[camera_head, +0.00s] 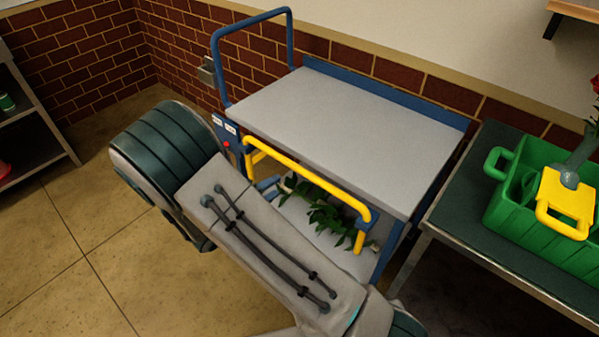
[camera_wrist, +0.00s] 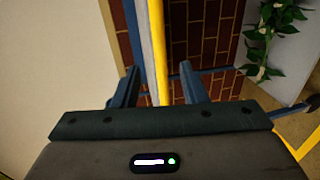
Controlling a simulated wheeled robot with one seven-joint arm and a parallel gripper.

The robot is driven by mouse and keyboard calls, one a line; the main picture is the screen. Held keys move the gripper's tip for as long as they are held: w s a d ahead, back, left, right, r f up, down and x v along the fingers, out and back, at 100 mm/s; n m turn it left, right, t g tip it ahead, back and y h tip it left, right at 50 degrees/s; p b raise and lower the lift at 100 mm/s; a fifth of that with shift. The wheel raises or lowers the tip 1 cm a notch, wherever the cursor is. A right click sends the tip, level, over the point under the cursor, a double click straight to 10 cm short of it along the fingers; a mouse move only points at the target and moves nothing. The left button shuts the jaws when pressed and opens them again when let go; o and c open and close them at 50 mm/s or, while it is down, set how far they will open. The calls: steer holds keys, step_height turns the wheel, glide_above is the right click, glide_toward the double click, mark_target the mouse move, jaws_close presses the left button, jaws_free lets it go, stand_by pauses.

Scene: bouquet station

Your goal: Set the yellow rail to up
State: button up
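The yellow rail (camera_head: 305,171) is a bent bar along the near long side of a blue-framed cart with a grey top (camera_head: 345,125). Its long bar runs slantwise along the front edge of the top, and its ends bend downward. In the wrist view the rail (camera_wrist: 159,30) passes between the two dark blue fingers of my gripper (camera_wrist: 159,68). The fingers are apart, with a gap visible on each side of the rail. In the head view my arm covers part of the cart's front, and I cannot make out the gripper clearly there.
Leafy stems (camera_head: 325,212) lie on the cart's lower shelf. A blue push handle (camera_head: 290,40) rises at the cart's far left end. A dark table (camera_head: 470,215) at right bears a green crate (camera_head: 530,225) with a yellow handled piece (camera_head: 570,200). Brick walls stand behind; floor is free at left.

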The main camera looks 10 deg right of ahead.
mark_target(298, 172)
steer(key=x, duration=1.2)
